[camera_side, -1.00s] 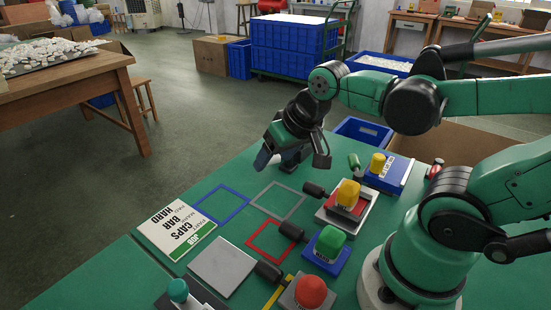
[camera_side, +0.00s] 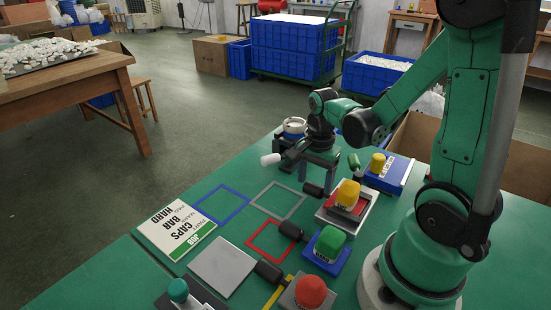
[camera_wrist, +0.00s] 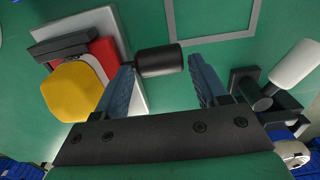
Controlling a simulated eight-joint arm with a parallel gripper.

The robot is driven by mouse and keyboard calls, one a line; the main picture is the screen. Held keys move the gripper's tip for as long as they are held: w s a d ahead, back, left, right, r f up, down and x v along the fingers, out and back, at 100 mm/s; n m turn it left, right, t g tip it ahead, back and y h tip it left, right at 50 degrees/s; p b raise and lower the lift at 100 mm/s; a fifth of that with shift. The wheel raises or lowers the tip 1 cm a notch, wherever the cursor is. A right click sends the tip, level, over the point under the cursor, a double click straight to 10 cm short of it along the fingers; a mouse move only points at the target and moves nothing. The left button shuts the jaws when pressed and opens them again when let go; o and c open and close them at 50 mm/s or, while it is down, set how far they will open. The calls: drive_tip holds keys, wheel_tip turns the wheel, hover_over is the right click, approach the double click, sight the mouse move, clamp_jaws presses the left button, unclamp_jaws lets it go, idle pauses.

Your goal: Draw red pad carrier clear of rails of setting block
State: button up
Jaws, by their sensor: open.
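The red pad carrier (camera_side: 359,208) bears a yellow pad (camera_side: 348,193) and sits in the grey setting block (camera_side: 329,215). Its black handle (camera_side: 313,190) sticks out toward the far left. My gripper (camera_side: 316,179) is open and points down over this handle. In the wrist view the handle (camera_wrist: 158,60) shows between the two blue fingers of my gripper (camera_wrist: 160,64), apart from the right one. I cannot tell how far down the fingers reach. The yellow pad (camera_wrist: 72,92), red carrier (camera_wrist: 103,50) and block (camera_wrist: 120,25) lie left of the fingers.
A white-handled lever (camera_wrist: 297,62) stands right of my fingers in the wrist view. A green pad (camera_side: 329,242), a red pad (camera_side: 310,291) and a blue block (camera_side: 395,175) stand nearby. The grey outline (camera_side: 259,207) on the green table is empty.

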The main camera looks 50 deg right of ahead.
drive_tip(key=shift+f, duration=0.65)
clamp_jaws()
